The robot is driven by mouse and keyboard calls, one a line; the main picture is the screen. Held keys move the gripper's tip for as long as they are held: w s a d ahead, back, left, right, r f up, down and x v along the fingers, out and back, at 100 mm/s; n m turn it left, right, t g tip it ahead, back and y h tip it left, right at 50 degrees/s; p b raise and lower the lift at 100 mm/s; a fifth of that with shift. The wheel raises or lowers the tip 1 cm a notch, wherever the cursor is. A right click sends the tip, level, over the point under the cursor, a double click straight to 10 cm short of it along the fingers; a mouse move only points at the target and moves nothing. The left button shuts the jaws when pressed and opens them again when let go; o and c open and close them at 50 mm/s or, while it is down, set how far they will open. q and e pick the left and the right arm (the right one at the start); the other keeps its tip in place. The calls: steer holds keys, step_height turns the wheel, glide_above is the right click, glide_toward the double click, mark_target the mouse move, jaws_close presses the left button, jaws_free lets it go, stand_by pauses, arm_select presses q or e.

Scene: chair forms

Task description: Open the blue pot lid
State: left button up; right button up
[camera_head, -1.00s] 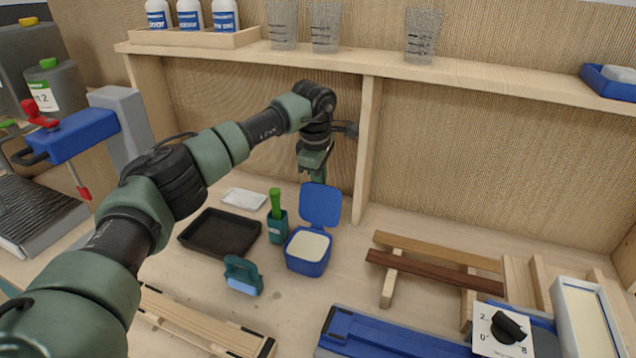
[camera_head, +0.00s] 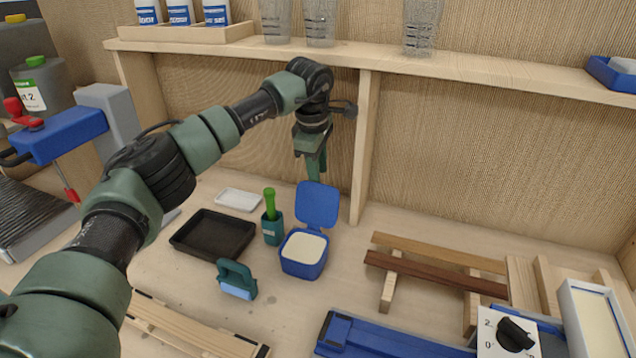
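The blue pot (camera_head: 302,259) stands on the workbench with pale cream contents showing inside. Its blue lid (camera_head: 317,205) stands raised upright at the pot's back edge, so the pot is open. My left gripper (camera_head: 315,172) points down just above and behind the lid's top edge. I cannot tell whether it touches the lid, and its fingertips are partly hidden behind the lid. I cannot make out whether its fingers are apart. My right gripper does not show.
A teal holder (camera_head: 273,233) with a green handle stands left of the pot. A black tray (camera_head: 213,235) and a teal-handled block (camera_head: 237,280) lie farther left. Wooden strips (camera_head: 433,268) lie right.

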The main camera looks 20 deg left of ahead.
arm_select(q)
steer(key=r, duration=0.1)
steer(key=s+r, duration=0.1)
steer(key=r, duration=0.2)
steer(key=shift+s+r+b, duration=0.3)
steer(key=shift+r, duration=0.1)
steer(key=shift+s, duration=0.1)
